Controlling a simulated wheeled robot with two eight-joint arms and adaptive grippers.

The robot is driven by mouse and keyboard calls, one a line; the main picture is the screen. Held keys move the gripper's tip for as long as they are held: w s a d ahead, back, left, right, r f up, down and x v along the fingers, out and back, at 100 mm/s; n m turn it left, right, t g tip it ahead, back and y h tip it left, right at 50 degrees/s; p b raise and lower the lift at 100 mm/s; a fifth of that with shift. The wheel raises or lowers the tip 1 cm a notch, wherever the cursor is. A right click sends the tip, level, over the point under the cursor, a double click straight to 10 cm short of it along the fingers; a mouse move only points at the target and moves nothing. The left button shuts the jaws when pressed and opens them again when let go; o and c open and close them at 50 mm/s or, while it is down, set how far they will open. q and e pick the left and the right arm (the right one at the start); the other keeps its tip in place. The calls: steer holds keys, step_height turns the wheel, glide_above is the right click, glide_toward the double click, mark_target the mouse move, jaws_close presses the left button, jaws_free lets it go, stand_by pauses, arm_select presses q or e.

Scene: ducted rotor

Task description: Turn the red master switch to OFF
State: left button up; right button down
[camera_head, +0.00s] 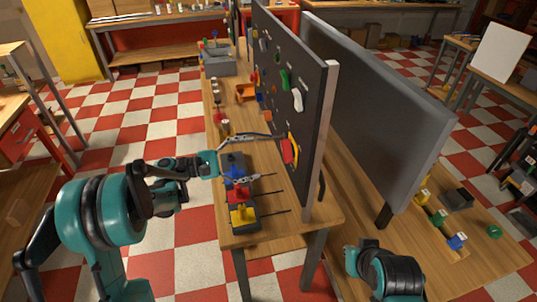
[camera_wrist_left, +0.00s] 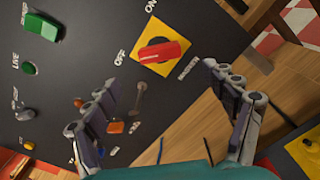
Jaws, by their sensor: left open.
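The red master switch (camera_wrist_left: 158,52) sits on a yellow plate on the dark panel in the left wrist view. ON is lettered above it, OFF to its left, MASTER to its lower right. Its red bar lies nearly level in that picture, one end towards OFF; I cannot tell which end points. In the head view the switch (camera_head: 290,150) is on the panel's near left face. My left gripper (camera_head: 271,158) is open and empty in front of it. In the wrist view its fingers (camera_wrist_left: 161,76) are spread to either side below the switch, apart from it.
The upright panel (camera_head: 312,120) also carries a green switch (camera_wrist_left: 41,27) and several small knobs. A block with blue, red and yellow parts (camera_head: 243,216) stands on the wooden bench under my left gripper. A grey panel (camera_head: 375,95) stands to the right.

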arm_select(q)
steer(key=v, duration=0.3)
steer(key=shift+d, duration=0.1)
stand_by(0.3)
steer(key=s+d+f+m+y, duration=0.2)
steer(key=s+d+m+y, duration=0.2)
steer(key=s+y, duration=0.45)
steer(key=s+a+f+m+y, duration=0.2)
steer(key=s+a+m+y, duration=0.2)
steer(key=s, duration=0.3)
steer(key=s+a+f+m+t+y, duration=0.1)
steer(key=s+a+m+y, duration=0.3)
steer(key=s, duration=0.4)
steer(key=shift+s+a+f+m+y, duration=0.35)
steer(key=shift+a+f+m, duration=0.05)
steer(key=shift+a+f, duration=0.3)
